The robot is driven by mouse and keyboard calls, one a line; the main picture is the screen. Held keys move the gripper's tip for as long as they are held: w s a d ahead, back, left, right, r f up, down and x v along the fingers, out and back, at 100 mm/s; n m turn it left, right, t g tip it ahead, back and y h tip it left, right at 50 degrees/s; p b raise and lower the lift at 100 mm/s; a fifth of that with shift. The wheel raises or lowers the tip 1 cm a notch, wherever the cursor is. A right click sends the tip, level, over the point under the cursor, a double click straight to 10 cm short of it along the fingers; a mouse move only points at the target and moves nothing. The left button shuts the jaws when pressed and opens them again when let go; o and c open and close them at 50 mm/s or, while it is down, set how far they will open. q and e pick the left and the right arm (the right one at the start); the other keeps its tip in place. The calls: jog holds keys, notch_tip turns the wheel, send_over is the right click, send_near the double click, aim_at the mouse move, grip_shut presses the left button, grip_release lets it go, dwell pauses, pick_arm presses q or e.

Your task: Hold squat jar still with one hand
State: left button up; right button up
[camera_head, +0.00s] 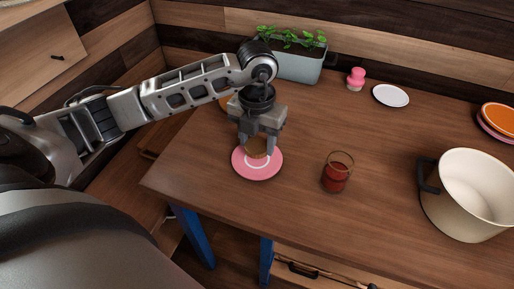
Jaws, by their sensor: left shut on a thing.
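The squat jar (257,148), as far as I can see it, shows only as a small round brown piece between my left gripper's fingers. It is over the middle of a pink plate (240,168) with a white ring. My left gripper (256,148) points straight down and is shut on the jar from both sides. The fingers hide much of the jar, and I cannot tell whether its base touches the plate. My right gripper is out of view.
A glass with red contents (335,178) stands right of the plate. A large cream pot (470,195) is at the right. A planter (297,66), a pink-topped shaker (355,78), a white plate (391,95) and stacked plates (498,119) are at the back.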

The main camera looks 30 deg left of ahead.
aim_at(257, 144)
pick_arm(q)
jog(key=shift+w+a+f, duration=0.1)
jog(key=shift+w+f, duration=0.05)
jog(key=shift+f, duration=1.75)
jog(key=o, duration=1.1)
notch_tip(257, 144, up, 12)
jog(key=shift+r, duration=0.2)
